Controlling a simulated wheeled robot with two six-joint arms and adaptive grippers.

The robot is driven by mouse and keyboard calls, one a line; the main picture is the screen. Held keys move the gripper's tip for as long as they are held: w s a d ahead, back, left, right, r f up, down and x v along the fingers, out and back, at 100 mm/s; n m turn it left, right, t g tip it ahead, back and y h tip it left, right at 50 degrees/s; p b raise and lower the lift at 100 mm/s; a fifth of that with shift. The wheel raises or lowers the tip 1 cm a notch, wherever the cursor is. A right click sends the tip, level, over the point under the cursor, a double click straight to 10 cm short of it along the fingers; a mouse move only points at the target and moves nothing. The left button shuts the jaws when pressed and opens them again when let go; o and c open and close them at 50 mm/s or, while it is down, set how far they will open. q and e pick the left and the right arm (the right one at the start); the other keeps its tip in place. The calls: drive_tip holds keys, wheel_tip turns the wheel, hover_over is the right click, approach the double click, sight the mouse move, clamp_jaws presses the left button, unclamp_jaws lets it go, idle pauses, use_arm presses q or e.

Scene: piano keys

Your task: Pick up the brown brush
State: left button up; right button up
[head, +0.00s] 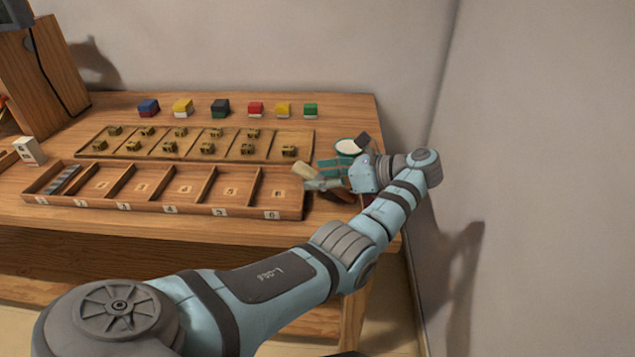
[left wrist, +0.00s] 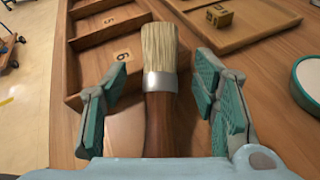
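The brush has pale bristles (left wrist: 160,45), a silver metal band and a brown handle (left wrist: 160,125). In the left wrist view it lies lengthwise between the fingers of my left gripper (left wrist: 162,85), its bristles pointing away from the wrist. A gap shows on both sides of the brush, so the gripper is open around it. In the head view the left gripper (head: 319,175) is low at the right end of the table, with the brush's bristles (head: 303,171) just beyond its fingertips. The handle is mostly hidden there. My right gripper is not in view.
A numbered wooden compartment tray (head: 130,205) is close left of the gripper. A shallow tray of small brass blocks (head: 308,143) lies behind it. A round green-rimmed container (head: 347,147) stands just behind the gripper. Several coloured blocks (head: 220,108) line the back. A wall rises at right.

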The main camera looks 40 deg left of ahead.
use_arm(q)
drive_tip(key=shift+a, duration=0.1)
clamp_jaws()
